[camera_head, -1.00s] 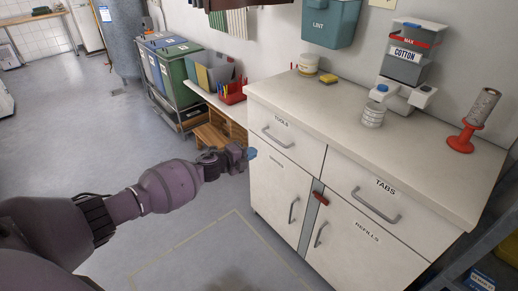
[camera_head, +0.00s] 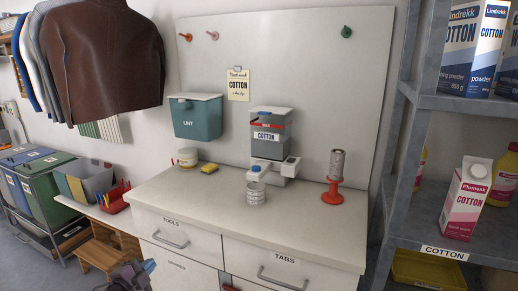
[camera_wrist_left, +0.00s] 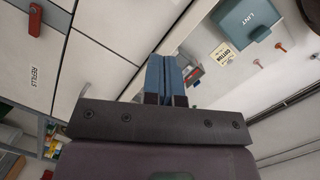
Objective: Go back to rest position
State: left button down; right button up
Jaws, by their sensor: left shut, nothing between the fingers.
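My left gripper (camera_head: 148,268) shows at the bottom edge of the head view, low in front of the TOOLS side of the cabinet. In the left wrist view its blue fingers (camera_wrist_left: 166,76) are together with nothing between them. The white cabinet (camera_head: 205,243) stands beyond it, with its TOOLS drawer (camera_head: 178,236) and TABS drawer (camera_head: 275,270) shut. In the wrist view the cabinet front and a red-brown handle piece (camera_wrist_left: 36,20) are at the upper left. My right gripper is in neither view.
On the counter stand a COTTON dispenser (camera_head: 270,140), a white tin (camera_head: 256,193), a yellow sponge (camera_head: 209,168) and a red-based roll holder (camera_head: 333,180). A grey shelf (camera_head: 440,103) with cartons is at right. Bins (camera_head: 45,190) and a wooden stool (camera_head: 97,255) are at left.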

pick_arm(q)
jog(key=s+d+f+n+g+y+p, duration=0.1)
jog(key=s+f+n, duration=0.2)
jog(key=s, duration=0.9)
jog(key=s+d+f+n+g+y+p, duration=0.1)
jog(key=s+n, duration=0.5)
jog(key=s, duration=0.7)
jog(key=s+d+f+n+g+y, duration=0.2)
jog(key=s+f+n, duration=0.3)
jog(key=s, duration=0.8)
jog(key=shift+f+n+g+p, duration=0.3)
jog(key=shift+g+p, duration=0.1)
jog(key=shift+g, duration=0.1)
